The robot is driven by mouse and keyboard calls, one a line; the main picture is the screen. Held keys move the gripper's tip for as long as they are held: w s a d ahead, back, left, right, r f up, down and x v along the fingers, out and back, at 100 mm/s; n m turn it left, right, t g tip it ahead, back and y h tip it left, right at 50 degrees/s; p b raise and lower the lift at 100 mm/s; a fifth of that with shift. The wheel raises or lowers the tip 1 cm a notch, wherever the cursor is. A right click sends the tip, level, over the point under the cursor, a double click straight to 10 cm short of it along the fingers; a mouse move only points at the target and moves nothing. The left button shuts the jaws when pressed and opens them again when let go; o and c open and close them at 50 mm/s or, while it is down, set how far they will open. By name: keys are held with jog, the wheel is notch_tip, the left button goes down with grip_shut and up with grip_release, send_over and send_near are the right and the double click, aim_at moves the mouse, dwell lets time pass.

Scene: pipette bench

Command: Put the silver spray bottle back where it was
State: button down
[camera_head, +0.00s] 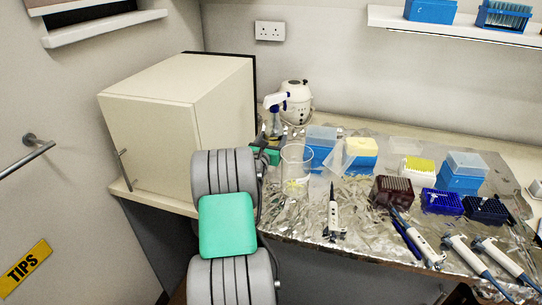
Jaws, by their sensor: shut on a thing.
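The silver spray bottle (274,124) is at the back left of the foil-covered bench, near the cream cabinet. It looks upright, with a white and blue trigger head pointing left. My gripper (269,139) is at its lower body, mostly hidden behind my own grey and green arm links, and is shut on the bottle. The bottle's base is hidden, so I cannot tell whether it touches the bench.
A clear beaker (297,172) stands just right and in front of the bottle. A white rounded device (297,100) is behind it. The cream cabinet (170,115) is at left. Tip boxes (461,174), a dark rack (392,191) and several pipettes (424,243) crowd the right.

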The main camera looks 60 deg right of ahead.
jog(key=shift+w+f, duration=0.1)
jog(key=shift+f, duration=3.45)
jog(key=c, duration=0.6)
grip_release()
jog(key=shift+a+f, duration=0.1)
jog(key=shift+f, duration=0.05)
jog(key=a, duration=0.3)
jog(key=s+a+b, duration=0.1)
jog(key=a, duration=0.3)
jog(key=a+b, duration=0.1)
jog(key=a, duration=0.3)
jog(key=shift+s+a, duration=0.15)
jog(key=shift+s, duration=0.2)
jog(key=shift+s+a, duration=0.15)
jog(key=shift+a, duration=0.15)
